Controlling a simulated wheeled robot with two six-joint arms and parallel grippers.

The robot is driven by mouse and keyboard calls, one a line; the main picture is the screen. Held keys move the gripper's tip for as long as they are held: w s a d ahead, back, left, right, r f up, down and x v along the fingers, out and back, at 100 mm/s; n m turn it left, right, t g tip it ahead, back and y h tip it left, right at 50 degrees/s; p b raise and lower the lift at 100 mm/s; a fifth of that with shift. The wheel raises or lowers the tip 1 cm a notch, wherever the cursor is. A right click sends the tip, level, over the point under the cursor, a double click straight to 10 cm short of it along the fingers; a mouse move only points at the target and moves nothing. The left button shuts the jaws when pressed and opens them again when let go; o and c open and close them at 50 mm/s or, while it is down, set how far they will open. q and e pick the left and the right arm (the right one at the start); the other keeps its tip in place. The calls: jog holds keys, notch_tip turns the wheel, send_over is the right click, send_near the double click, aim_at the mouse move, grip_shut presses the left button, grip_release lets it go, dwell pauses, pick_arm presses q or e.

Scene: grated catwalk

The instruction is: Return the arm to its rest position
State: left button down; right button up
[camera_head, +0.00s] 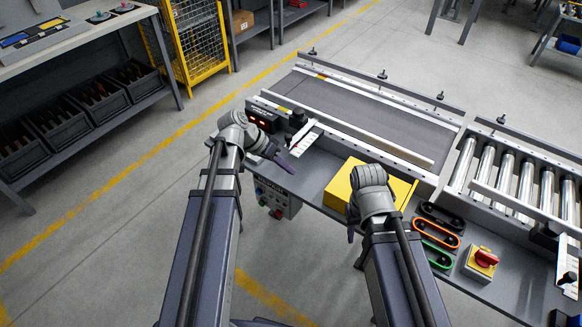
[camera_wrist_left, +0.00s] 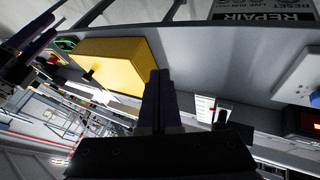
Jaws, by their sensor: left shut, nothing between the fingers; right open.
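My left arm comes in from the lower left in the head view. Its gripper (camera_head: 281,158) is over the near edge of the conveyor bench, close to a white label card (camera_head: 305,139). In the left wrist view the two dark fingers (camera_wrist_left: 159,98) are pressed together with nothing between them. My right gripper (camera_head: 352,236) points down at the bench's front edge, beside a yellow box (camera_head: 401,187). Its wrist hides part of the box, and its fingers are mostly hidden. The yellow box also shows in the left wrist view (camera_wrist_left: 112,62), left of the left fingers.
The bench (camera_head: 318,172) carries a belt conveyor (camera_head: 365,115), a roller section (camera_head: 515,178), coloured oval handles (camera_head: 438,233) and a red-knobbed switch (camera_head: 482,261). A control box (camera_head: 277,199) hangs at its front. A shelf with dark bins (camera_head: 85,105) stands left. The floor between is clear.

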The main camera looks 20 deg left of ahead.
pick_arm(q)
jog(key=s+d+r+n+g+y+p, duration=0.1)
jog(key=s+d+r+g+y+p, duration=0.1)
jog(key=s+d+y+p, duration=0.4)
jog(key=s+d+y, duration=0.2)
jog(key=s+d, duration=0.3)
jog(key=s, duration=0.3)
jog(key=shift+d+g, duration=0.3)
jog(key=shift+d, duration=0.05)
jog(key=shift+r, duration=0.1)
dwell(0.4)
